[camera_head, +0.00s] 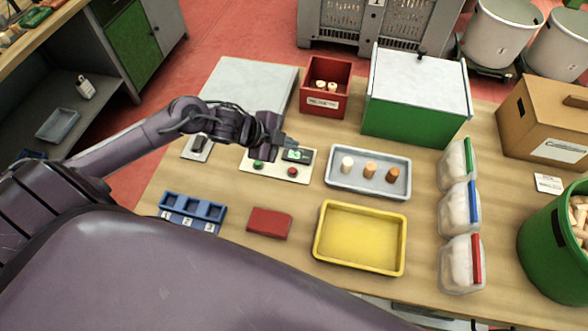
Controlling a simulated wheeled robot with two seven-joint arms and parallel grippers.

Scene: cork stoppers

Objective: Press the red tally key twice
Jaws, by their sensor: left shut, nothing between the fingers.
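The tally panel (273,180) is a pale board lying flat on the table. It has a green key (258,164), a red key (292,171) and a small display (298,155) with lit green digits at its far right. My left gripper (288,142) is shut and empty. It is over the far edge of the panel, close to the display, and beyond the red key in the picture. It does not cover either key. My right gripper is not in view.
A grey tray (340,182) with three cork stoppers stands right of the panel. A red box (305,101), a green bin with a white lid (400,124), a yellow tray (318,250), a red block (269,223) and a blue numbered rack (193,213) surround it.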

